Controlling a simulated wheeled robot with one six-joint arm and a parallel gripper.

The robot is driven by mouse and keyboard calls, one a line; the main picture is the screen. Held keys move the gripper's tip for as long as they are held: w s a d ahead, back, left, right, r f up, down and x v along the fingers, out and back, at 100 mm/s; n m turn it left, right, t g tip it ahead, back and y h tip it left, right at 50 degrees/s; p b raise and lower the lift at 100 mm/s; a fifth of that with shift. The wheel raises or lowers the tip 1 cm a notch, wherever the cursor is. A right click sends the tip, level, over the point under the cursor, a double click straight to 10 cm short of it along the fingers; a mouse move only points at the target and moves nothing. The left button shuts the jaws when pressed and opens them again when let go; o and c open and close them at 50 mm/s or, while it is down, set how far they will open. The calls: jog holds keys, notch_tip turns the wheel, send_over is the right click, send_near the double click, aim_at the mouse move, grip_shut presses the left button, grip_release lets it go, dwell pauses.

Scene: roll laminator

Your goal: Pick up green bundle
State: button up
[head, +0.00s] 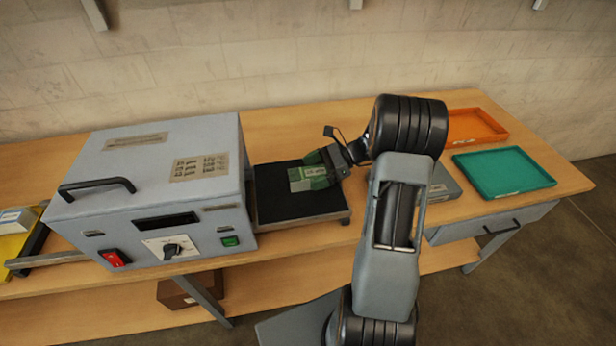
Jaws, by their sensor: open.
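The green bundle (301,181) lies on the black plate (283,209) at the right side of the grey laminator (150,180). It is a small green block with a pale label on top. My gripper (327,165) is at the right end of the bundle, reaching in from the right, and is open. The fingers overlap the bundle's right part in the head view, so I cannot tell whether they touch it. The bundle's right end is partly hidden by them.
An orange tray (478,140) and a teal tray (505,187) stand at the right end of the wooden table (280,122). A grey box (441,190) is partly hidden behind my arm. A yellow item (12,246) lies at the far left. The back of the table is clear.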

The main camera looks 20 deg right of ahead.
jog(key=c, duration=1.2)
